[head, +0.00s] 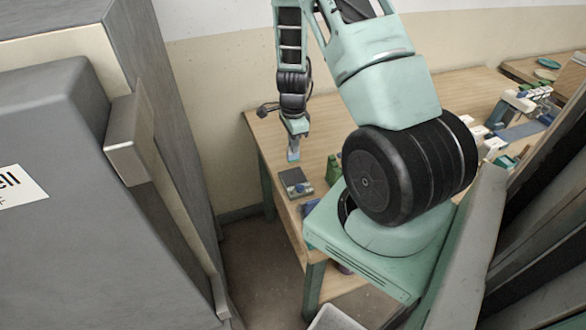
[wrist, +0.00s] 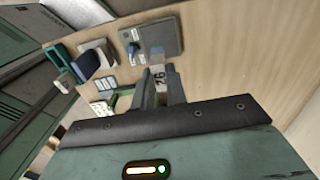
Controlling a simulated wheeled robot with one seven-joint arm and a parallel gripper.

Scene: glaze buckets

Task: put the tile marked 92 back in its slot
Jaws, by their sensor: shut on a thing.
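My gripper (head: 296,130) is shut on a small pale tile, which hangs below the fingers in the head view (head: 293,152). In the wrist view the tile (wrist: 158,78) shows the mark 92, turned sideways, between the fingertips (wrist: 166,88). A dark grey board (wrist: 163,35) lies on the table beyond the tile, with small white labels and a blue piece (wrist: 130,49) at its left side. The board also shows in the head view (head: 297,184), below the tile, which is held above the table. I cannot make out an empty slot clearly.
The wooden table (head: 320,150) has bare room left of and behind the board. In the wrist view a green holder (wrist: 57,56), a dark block (wrist: 88,64) and a white card (wrist: 106,84) stand left of the board. A grey cabinet (head: 60,120) stands at the left.

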